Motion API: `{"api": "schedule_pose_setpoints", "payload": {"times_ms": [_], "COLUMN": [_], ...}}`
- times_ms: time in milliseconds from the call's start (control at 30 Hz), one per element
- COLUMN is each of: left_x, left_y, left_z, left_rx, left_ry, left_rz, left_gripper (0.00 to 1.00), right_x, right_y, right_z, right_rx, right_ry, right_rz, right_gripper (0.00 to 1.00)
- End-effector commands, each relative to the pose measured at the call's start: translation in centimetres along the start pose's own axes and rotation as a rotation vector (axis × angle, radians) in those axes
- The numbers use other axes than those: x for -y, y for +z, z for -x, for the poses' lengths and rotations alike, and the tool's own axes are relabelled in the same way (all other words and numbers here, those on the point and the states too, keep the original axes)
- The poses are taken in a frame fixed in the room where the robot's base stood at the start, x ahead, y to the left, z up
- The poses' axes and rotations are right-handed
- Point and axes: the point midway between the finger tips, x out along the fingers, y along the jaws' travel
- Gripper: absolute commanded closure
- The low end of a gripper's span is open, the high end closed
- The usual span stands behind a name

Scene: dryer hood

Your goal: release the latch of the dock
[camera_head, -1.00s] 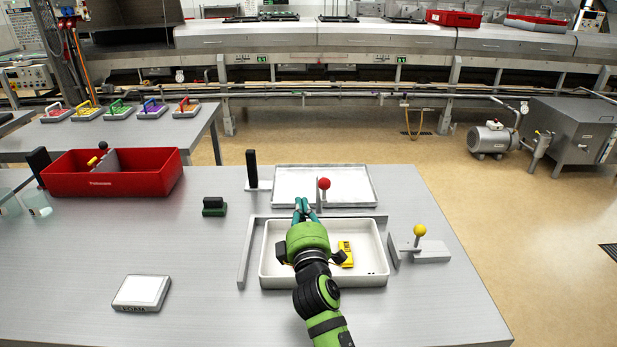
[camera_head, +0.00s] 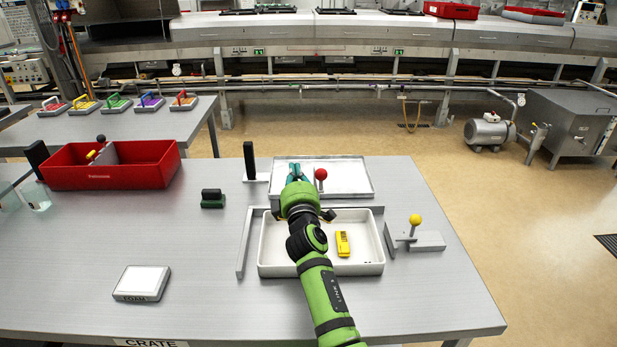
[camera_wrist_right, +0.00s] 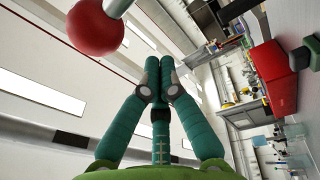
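A lever with a red ball knob (camera_head: 320,174) stands upright between the back tray (camera_head: 350,178) and the front white tray (camera_head: 375,262). A lever with a yellow ball knob (camera_head: 415,219) stands on a grey block right of the front tray. Which one is the dock's latch I cannot tell. My right gripper (camera_head: 296,172) is over the back tray, just left of the red knob. In the wrist view its fingertips (camera_wrist_right: 158,68) are together with nothing visible between them. The red knob (camera_wrist_right: 95,28) is at upper left there, apart from the fingers. My left gripper is not in view.
A yellow device (camera_head: 343,244) lies in the front tray. A black upright handle (camera_head: 249,161) stands left of the back tray. A red crate (camera_head: 120,168), a green-black block (camera_head: 212,198) and a scale-like pad (camera_head: 142,283) are at left. The table's middle left is clear.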

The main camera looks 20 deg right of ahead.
Motion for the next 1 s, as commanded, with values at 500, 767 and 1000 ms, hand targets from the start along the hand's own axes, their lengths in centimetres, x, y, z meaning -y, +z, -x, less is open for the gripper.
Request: {"api": "schedule_pose_setpoints", "payload": {"times_ms": [500,767,1000], "left_x": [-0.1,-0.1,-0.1], "left_y": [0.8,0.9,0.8], "left_z": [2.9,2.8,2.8], "left_rx": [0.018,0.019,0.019], "left_ry": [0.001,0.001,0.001], "left_rz": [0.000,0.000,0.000], "left_gripper": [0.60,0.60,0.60], "right_x": [-0.1,0.0,0.0], "right_y": [3.0,3.1,3.3], "right_z": [1.2,1.3,1.1], "right_rx": [-0.001,-0.001,-0.008], "right_ry": [-0.001,-0.001,-0.001], "right_rz": [0.000,-0.001,0.000], "right_gripper": [1.00,1.00,1.00]}}
